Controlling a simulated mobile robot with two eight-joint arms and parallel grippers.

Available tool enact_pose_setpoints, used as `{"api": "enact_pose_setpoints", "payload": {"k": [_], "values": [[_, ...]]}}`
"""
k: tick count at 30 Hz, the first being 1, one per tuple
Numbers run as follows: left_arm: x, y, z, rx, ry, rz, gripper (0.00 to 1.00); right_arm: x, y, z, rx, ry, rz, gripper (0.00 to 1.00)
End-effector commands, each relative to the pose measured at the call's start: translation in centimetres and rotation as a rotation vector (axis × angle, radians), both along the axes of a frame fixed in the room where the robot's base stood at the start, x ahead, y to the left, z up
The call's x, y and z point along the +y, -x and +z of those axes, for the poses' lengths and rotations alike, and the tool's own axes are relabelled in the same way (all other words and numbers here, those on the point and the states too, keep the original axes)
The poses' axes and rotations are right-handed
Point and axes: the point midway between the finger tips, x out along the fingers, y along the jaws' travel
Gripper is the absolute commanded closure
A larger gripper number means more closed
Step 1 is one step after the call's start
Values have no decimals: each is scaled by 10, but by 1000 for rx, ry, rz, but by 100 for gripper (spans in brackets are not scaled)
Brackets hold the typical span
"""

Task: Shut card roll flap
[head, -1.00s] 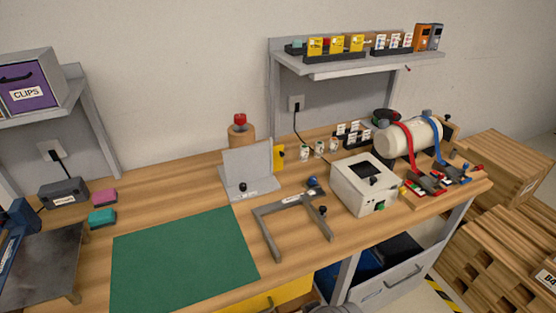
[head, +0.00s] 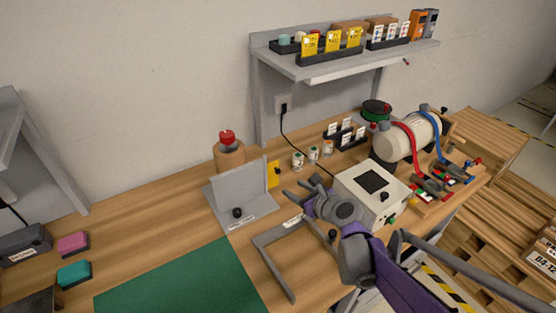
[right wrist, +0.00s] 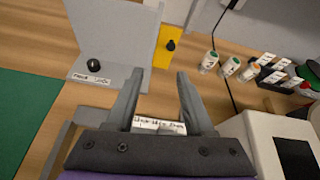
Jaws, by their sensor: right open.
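No label that I can read names the card roll flap, so I cannot tell which part it is. A brown roll with a red knob (head: 229,153) stands behind a grey upright panel (head: 240,181). The panel rises from a labelled base with a black knob (head: 237,212). A yellow plate (head: 273,174) with a black knob stands at the panel's right edge and also shows in the right wrist view (right wrist: 168,47). My right gripper (head: 296,190) is open and empty, right of the panel. Its fingers (right wrist: 160,75) point towards the panel and yellow plate, apart from both.
A grey open frame (head: 272,264) lies below my right gripper. A white box (head: 372,190) stands close on its right. Several small jars (head: 313,154) stand behind. A strapped cream cylinder (head: 407,136) is farther right. The green mat (head: 185,285) is clear, and a shelf (head: 330,68) hangs above.

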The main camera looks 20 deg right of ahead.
Motion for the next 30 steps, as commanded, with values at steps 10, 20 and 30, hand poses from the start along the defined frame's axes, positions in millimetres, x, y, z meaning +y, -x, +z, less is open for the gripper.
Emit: {"api": "enact_pose_setpoints", "payload": {"k": [10,20,30], "values": [[0,0,0,-1,0,0,12,-12,-26,-4,-20,-138,-82,47],[0,-2,3,-3,0,0,12,-6,-80,-26,-21,-135,-80,47],[0,-3,5,-6,0,0,12,-3,-106,-37,-20,-134,-81,47]]}}
